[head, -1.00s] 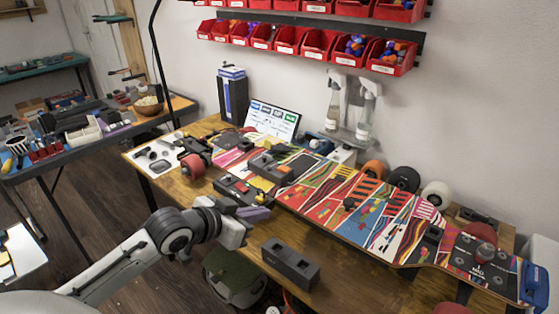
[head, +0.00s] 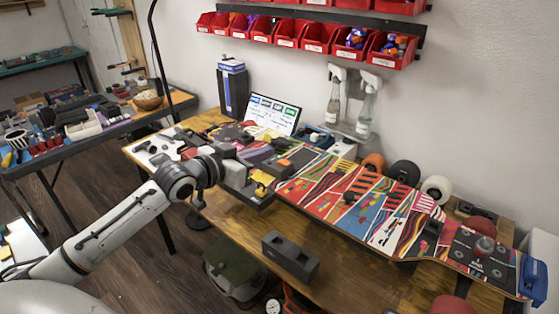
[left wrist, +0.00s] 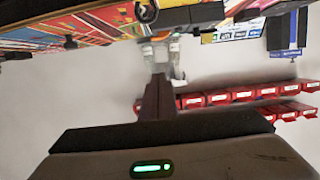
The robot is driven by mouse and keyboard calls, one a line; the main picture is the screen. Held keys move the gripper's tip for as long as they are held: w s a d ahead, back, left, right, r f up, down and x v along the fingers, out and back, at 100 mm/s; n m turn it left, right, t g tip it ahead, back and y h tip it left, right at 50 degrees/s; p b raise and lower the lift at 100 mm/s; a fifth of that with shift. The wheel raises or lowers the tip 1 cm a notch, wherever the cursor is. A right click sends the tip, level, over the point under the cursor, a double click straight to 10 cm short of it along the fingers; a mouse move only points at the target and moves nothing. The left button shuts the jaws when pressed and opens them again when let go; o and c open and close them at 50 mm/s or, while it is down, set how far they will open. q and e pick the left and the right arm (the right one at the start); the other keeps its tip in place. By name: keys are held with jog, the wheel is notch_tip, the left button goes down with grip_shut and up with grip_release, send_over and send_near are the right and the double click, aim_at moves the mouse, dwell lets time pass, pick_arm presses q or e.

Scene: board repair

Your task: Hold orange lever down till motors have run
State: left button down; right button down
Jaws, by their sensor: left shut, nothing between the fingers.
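The long, brightly striped skateboard deck (head: 385,215) lies across the workbench. A grey box with a small orange piece (head: 283,162) sits near its left end. I cannot tell whether this piece is the orange lever. My left gripper (head: 256,182) is over the dark device at the bench's front left edge, with a small yellow part showing beside it. The gripper hides most of that device, so contact is unclear. In the left wrist view, the dark fingers (left wrist: 158,92) are together and empty, below the deck edge (left wrist: 85,28) in the picture. My right gripper is not seen.
A dark two-hole block (head: 290,257) stands at the bench's front edge. A screen (head: 272,113) and clear bottles (head: 364,115) stand behind the deck. Red bins (head: 313,37) hang on the wall. A second table (head: 50,160) is at the left.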

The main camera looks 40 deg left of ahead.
pick_arm(q)
send_over(280, 171)
jog(key=f, duration=0.1)
notch_tip(280, 171, down, 3)
jog(key=shift+f, duration=0.9)
